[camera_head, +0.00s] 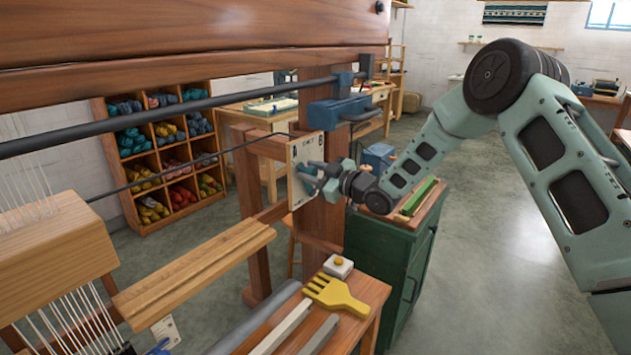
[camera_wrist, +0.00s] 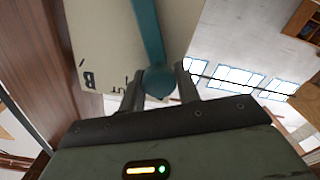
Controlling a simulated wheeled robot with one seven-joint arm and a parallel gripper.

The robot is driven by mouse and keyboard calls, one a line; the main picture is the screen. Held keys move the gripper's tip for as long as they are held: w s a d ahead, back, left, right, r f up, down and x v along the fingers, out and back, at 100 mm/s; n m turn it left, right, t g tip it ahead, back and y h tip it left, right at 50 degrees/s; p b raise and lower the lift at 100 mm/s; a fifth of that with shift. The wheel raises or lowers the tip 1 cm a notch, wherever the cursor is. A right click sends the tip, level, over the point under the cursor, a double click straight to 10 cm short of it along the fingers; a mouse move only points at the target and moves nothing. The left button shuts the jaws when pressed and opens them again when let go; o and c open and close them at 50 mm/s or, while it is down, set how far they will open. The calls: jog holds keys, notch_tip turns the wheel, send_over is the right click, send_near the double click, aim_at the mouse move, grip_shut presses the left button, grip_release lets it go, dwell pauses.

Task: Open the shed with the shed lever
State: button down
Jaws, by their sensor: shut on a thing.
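The shed lever is a teal bar (camera_wrist: 148,30) with a round knob at its end. It is mounted against a cream plate (camera_head: 299,152) on the loom's wooden post, and the plate carries the letters A and B. The plate also shows in the wrist view (camera_wrist: 98,40), with the B at its left. My gripper (camera_head: 318,181) is at the plate's front. In the wrist view its two fingers (camera_wrist: 160,84) stand on either side of the knob and are shut on it. In the head view my gripper hides much of the lever.
A wooden bench (camera_head: 362,290) below holds a yellow comb (camera_head: 335,295) and a white block with a knob (camera_head: 338,266). A green cabinet (camera_head: 385,262) stands right of the post. A blue box (camera_head: 338,112) sits on the post above. Wool shelves (camera_head: 137,178) stand behind. The floor at right is clear.

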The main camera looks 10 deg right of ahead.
jog(key=shift+s+a+f+n+b, duration=0.25)
jog(key=shift+n+b, duration=0.15)
jog(key=shift+b, duration=0.15)
jog(key=shift+r, duration=0.1)
jog(key=c, duration=1)
grip_release()
jog(key=shift+c, duration=0.2)
jog(key=b+v, duration=0.3)
jog(key=v, duration=1.4)
jog(key=shift+s, duration=0.2)
